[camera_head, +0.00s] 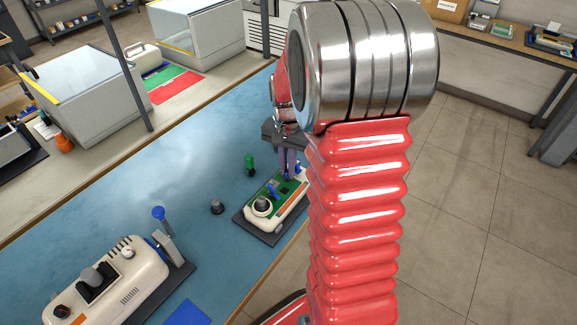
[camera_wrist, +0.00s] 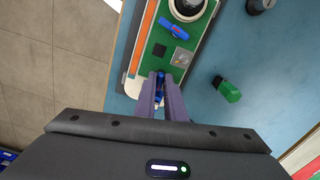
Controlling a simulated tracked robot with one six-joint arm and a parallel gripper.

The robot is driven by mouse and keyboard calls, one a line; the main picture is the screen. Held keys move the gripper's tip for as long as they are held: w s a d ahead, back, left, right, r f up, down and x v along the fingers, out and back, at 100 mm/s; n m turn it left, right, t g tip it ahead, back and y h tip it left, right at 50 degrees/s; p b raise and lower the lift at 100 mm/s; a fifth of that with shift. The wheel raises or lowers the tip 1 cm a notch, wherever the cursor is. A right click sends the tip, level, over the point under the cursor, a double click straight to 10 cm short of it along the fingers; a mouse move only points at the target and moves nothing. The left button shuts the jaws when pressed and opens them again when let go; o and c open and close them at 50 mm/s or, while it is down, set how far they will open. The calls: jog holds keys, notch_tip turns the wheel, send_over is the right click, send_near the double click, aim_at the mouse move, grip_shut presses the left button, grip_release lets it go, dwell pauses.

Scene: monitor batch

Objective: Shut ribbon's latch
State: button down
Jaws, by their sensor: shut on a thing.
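A cream device (camera_head: 292,208) with a green board sits on a dark mat at the table's right edge; the green board (camera_wrist: 160,47) also shows in the wrist view. My gripper (camera_head: 289,172) is low over the board's far end. In the wrist view my gripper (camera_wrist: 165,78) has its purple fingers close together around a small blue piece (camera_wrist: 160,77), mostly hidden between them. I cannot tell for sure that it is the ribbon's latch. A separate blue lever (camera_wrist: 174,29) lies on the board, apart from the fingers; it shows in the head view (camera_head: 272,189).
A green-capped piece (camera_head: 250,165) and a dark knob (camera_head: 217,207) stand on the blue table beside the device. A second cream device (camera_head: 115,285) with a blue-knobbed lever (camera_head: 158,213) is at lower left.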

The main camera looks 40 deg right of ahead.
jog(key=shift+m, duration=0.8)
jog(key=shift+w, duration=0.1)
jog(key=c, duration=2.2)
grip_release()
jog(key=shift+o, duration=0.2)
notch_tip(320, 180, up, 14)
jog(key=shift+f, duration=0.15)
